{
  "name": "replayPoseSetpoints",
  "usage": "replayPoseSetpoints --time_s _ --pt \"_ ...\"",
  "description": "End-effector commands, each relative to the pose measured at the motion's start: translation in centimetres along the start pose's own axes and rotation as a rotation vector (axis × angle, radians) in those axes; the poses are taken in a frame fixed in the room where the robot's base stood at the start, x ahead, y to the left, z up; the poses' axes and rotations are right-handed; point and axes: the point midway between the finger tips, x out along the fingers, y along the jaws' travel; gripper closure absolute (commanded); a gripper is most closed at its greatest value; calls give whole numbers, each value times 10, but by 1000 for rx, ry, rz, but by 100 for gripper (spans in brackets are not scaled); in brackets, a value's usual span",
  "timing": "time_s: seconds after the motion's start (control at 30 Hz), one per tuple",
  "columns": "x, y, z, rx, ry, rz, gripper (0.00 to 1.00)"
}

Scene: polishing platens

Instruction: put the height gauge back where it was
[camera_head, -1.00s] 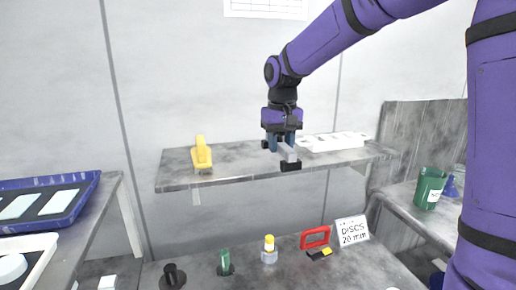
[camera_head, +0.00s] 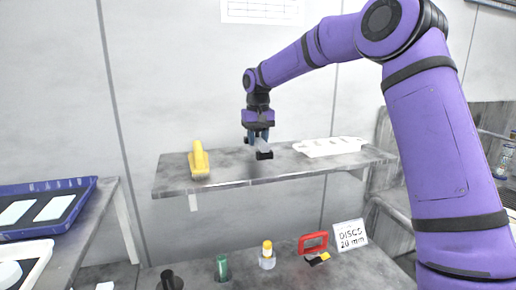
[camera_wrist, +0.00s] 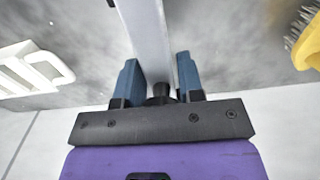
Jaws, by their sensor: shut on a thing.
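My gripper (camera_head: 257,133) is shut on a pale grey metal bar with a black end, which I take to be the height gauge (camera_head: 263,146). It is over the middle of the grey wall shelf (camera_head: 225,172). I cannot tell whether the gauge touches the shelf. In the wrist view, the bar (camera_wrist: 148,30) runs up the picture from between the blue fingers (camera_wrist: 159,80). The gauge's lower end is hard to make out there.
On the shelf, a yellow-handled brush (camera_head: 199,160) lies left and a white rack (camera_head: 330,147) right. Below are a green bottle (camera_head: 222,268), a yellow-capped bottle (camera_head: 267,256), a red frame (camera_head: 313,242) and a discs sign (camera_head: 351,235). A blue tray (camera_head: 45,205) stands left.

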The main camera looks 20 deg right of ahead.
Motion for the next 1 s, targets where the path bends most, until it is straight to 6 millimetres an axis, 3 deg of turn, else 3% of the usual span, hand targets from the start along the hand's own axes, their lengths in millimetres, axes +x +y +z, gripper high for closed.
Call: replayPoseSetpoints --time_s 0.23,0.6,0.63,0.73,1.0 --pt "29 0 1 0 -2 -1 100" --pt "33 0 1 0 -1 0 100" --pt "34 0 1 0 -1 0 63" --pt "33 0 1 0 -1 0 40" --pt "33 0 1 0 -1 0 39"
